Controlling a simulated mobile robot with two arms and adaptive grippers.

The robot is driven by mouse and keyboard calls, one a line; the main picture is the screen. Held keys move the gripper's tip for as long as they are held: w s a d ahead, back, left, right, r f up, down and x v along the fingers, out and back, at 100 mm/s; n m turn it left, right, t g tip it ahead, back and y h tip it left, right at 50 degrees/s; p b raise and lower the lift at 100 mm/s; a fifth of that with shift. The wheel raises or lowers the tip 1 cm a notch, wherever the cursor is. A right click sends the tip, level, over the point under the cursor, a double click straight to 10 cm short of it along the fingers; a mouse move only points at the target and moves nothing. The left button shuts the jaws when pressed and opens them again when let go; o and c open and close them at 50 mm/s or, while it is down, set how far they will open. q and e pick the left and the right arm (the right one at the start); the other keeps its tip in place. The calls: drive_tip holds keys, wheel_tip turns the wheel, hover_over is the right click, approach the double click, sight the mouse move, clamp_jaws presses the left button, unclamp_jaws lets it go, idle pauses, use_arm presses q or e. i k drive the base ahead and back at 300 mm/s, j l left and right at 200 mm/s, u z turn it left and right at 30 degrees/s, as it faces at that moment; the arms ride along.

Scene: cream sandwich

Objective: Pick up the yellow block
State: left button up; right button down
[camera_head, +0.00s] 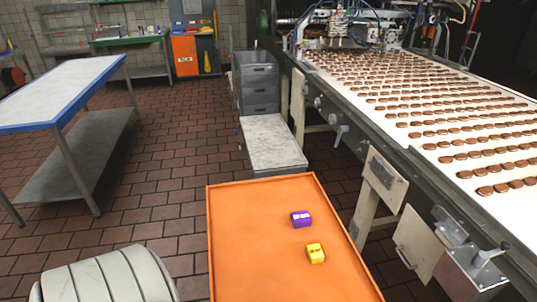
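The yellow block (315,253) lies on an orange table (245,230) in front of me, right of the tabletop's middle. A purple block (301,219) with a pale mark on its top lies just behind it, with a small gap between the two. Neither of my grippers is in the head view, and nothing touches the yellow block.
A conveyor (430,120) with rows of brown cookies runs along the right, close to the orange table. A blue-edged table (60,92) is at left. A pale ribbed object (105,278) is at front left. The orange table's left half is clear.

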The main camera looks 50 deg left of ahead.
sight(315, 255)
drive_tip(key=u, duration=1.15)
